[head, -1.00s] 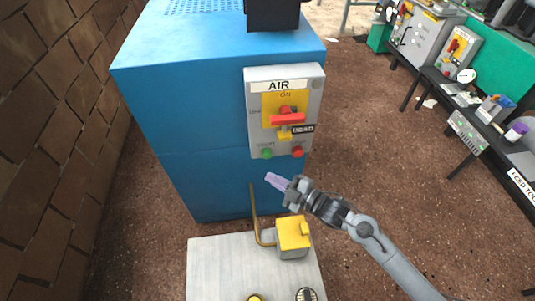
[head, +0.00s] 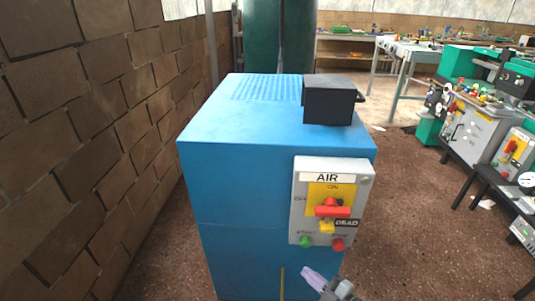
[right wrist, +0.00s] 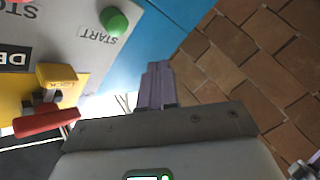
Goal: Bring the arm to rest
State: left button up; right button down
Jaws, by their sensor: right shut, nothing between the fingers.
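My right gripper (head: 315,278) shows at the bottom of the head view, below the AIR control panel (head: 362,190) on the front of the blue cabinet (head: 240,235). Its pale purple fingers are together, with nothing between them. In the right wrist view the shut fingers (right wrist: 156,85) point past the panel, apart from it. The panel carries a red handle (head: 332,211), a yellow lock piece (head: 326,227), a green start button (head: 306,241) and a red stop button (head: 338,245). The start button also shows in the wrist view (right wrist: 114,20). My left gripper is not in view.
A black box (head: 328,103) sits on top of the cabinet. A stone wall (head: 90,130) runs along the left. Benches with equipment (head: 480,125) stand at the right. Brown floor (head: 420,230) lies open between the cabinet and the benches.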

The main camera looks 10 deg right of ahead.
jog(key=s+a+r+m+g+h+p, duration=0.1)
jog(key=s+a+r+m+h+p, duration=0.25)
jog(key=s+r+m+p, duration=0.75)
jog(key=s+d+m+g+h+p, duration=0.25)
jog(key=s+d+g+p, duration=0.2)
jog(key=s, duration=0.35)
jog(key=s+d+m+g+h+p, duration=0.1)
jog(key=s+d+g+h+p, duration=0.3)
jog(key=s, duration=0.5)
notch_tip(320, 180, up, 38)
jog(key=p, duration=3.7)
jog(key=shift+w+a+r+g+y+p, duration=0.2)
jog(key=shift+a+g+y+p, duration=0.15)
jog(key=shift+g, duration=0.1)
jog(key=shift+f, duration=0.1)
